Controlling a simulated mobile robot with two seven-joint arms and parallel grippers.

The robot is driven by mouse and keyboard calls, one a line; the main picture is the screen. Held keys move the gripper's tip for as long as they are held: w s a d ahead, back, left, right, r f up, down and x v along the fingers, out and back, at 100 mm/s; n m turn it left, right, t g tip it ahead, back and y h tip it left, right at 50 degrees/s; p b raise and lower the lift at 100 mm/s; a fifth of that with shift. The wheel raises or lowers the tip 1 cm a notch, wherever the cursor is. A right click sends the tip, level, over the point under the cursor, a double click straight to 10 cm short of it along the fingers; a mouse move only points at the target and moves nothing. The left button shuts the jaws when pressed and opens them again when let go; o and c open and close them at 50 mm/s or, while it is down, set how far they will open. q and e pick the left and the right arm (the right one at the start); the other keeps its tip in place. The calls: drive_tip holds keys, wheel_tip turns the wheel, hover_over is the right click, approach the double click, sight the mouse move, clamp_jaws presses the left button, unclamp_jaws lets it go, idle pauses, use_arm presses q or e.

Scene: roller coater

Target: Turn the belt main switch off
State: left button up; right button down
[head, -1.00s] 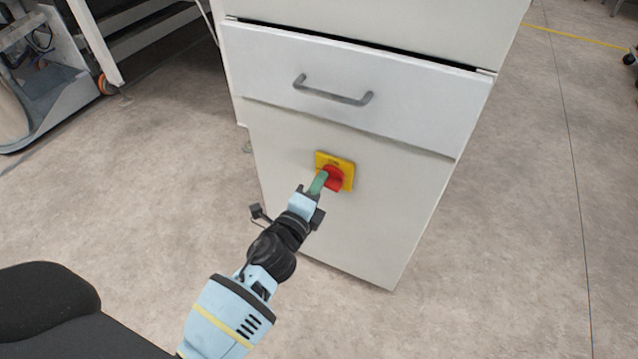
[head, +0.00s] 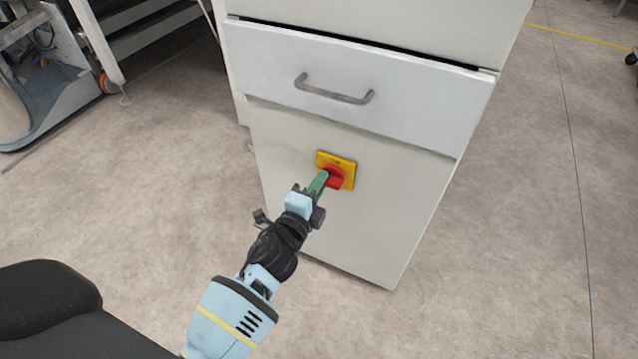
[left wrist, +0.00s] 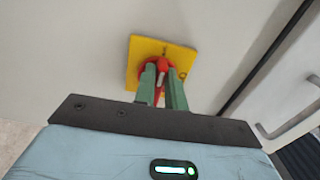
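The belt main switch is a red rotary knob (head: 336,177) on a square yellow plate (head: 346,165), set on the front of a pale cabinet below its drawer. My left gripper (head: 321,180) reaches it from the lower left, with its green fingers at the knob. In the left wrist view the two fingers (left wrist: 161,80) stand on either side of the red knob handle (left wrist: 161,70), which fills the narrow gap at their tips. The yellow plate (left wrist: 140,52) looks tilted there. The fingers partly hide the knob and its markings. My right gripper is not in view.
The cabinet drawer (head: 420,107) with a grey handle (head: 333,89) is above the switch. The floor right of the cabinet is clear.

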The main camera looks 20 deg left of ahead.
use_arm(q)
drive_tip(key=o, duration=0.4)
drive_tip(key=shift+o, duration=0.2)
drive_tip(key=s+p, duration=0.1)
drive_tip(key=s, duration=0.7)
drive_tip(key=shift+a, duration=0.1)
drive_tip(key=shift+f, duration=0.1)
